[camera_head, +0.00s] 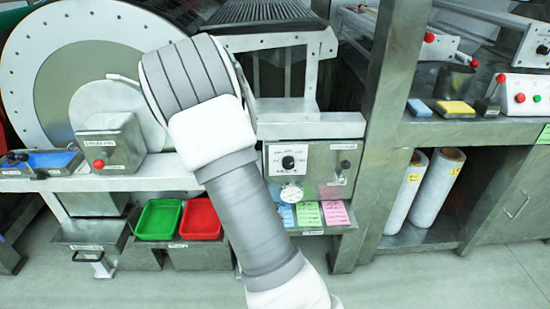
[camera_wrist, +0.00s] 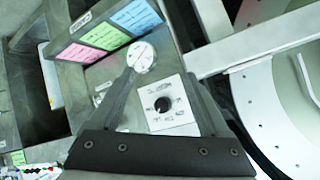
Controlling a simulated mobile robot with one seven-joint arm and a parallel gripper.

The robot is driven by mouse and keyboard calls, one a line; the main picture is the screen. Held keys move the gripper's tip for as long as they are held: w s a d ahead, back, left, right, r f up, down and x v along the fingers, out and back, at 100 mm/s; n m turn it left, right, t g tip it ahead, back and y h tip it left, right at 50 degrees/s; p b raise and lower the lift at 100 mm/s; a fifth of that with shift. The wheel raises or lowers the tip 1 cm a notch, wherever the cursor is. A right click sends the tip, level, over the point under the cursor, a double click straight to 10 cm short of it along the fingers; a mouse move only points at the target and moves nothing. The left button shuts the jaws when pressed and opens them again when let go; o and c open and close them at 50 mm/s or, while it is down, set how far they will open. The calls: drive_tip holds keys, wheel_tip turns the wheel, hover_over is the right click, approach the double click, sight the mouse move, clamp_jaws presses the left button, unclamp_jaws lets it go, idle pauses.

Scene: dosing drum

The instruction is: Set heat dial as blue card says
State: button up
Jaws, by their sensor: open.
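The heat dial is a black knob (camera_head: 288,162) on a white marked plate on the front of a grey metal box. In the wrist view the knob (camera_wrist: 162,104) shows between the two dark fingers of my gripper (camera_wrist: 160,84), which is open and empty. I cannot tell whether the fingers are level with the knob or short of it. The knob's setting is too small to read. The blue card (camera_head: 285,215) lies below the dial, and it also shows in the wrist view (camera_wrist: 136,16); its writing is not legible. My gripper is hidden in the head view.
A green card (camera_head: 308,214) and a pink card (camera_head: 336,213) lie beside the blue one. A round white gauge (camera_head: 291,193) sits just below the dial. A small lever knob (camera_head: 345,165) is to its right. A steel post (camera_head: 385,130) stands further right.

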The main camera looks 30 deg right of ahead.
sight(289, 166)
drive_tip(key=shift+s+d+r+n+t+h+p, duration=0.7)
drive_tip(key=shift+s+d+r+n+t+p, duration=1)
drive_tip(key=shift+s+d+n+t+p, duration=1.45)
drive_tip(key=shift+m+t, duration=0.35)
drive_tip(key=shift+t, duration=0.1)
drive_tip(key=x, duration=1.5)
drive_tip(key=shift+w+a+f, duration=0.1)
drive_tip(key=shift+w+a, duration=0.15)
drive_tip(key=shift+w, duration=0.25)
clamp_jaws()
